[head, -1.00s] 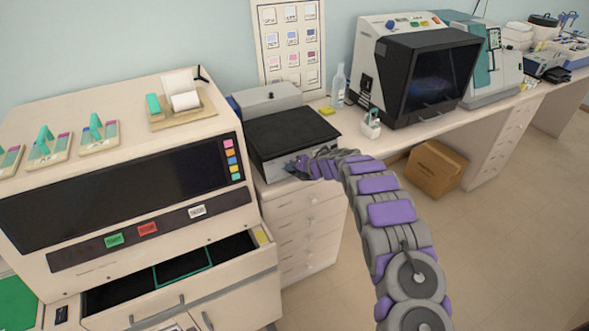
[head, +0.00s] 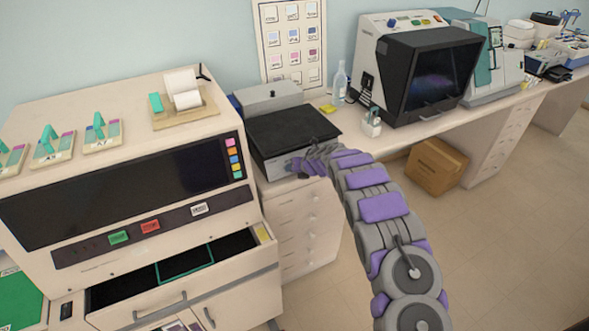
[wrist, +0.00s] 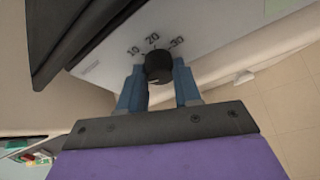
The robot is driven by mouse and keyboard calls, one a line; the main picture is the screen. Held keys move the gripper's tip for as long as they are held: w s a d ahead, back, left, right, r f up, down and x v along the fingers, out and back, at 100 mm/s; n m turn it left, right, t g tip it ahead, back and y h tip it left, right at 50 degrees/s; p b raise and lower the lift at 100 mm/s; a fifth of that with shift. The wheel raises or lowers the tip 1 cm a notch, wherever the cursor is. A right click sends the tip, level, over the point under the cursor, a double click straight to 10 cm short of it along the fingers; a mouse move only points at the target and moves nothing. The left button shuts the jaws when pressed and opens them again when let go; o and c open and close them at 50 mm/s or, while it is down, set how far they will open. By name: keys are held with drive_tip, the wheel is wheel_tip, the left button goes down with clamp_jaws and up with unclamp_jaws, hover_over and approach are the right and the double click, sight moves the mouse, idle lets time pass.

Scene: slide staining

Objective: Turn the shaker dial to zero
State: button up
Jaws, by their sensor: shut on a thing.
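The shaker is a grey box with a black top plate (head: 290,130), standing on the bench between the big cream machine and the wall chart. Its dark round dial (wrist: 158,67) is on the front face in the wrist view. The printed marks 10, 20 and 30 show around the dial; zero and the dial's pointer cannot be made out. My gripper (wrist: 159,80) is shut on the dial, with one blue-grey finger on each side. In the head view my gripper (head: 295,167) is at the shaker's front, and the dial is hidden there.
The cream staining machine (head: 120,190) stands close on the left, with its drawer (head: 262,250) open. A small bottle rack (head: 371,128) and a clear bottle (head: 339,84) stand right of the shaker. A cardboard box (head: 437,166) is on the floor; the floor in front is clear.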

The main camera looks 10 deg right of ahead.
drive_tip(key=shift+s+f, duration=0.2)
drive_tip(key=shift+f, duration=0.15)
drive_tip(key=o, duration=0.8)
drive_tip(key=shift+w, duration=0.2)
drive_tip(key=shift+o, duration=1.2)
drive_tip(key=shift+r, duration=0.2)
drive_tip(key=shift+d+r, duration=0.1)
drive_tip(key=v, duration=1.7)
drive_tip(key=shift+s, duration=0.15)
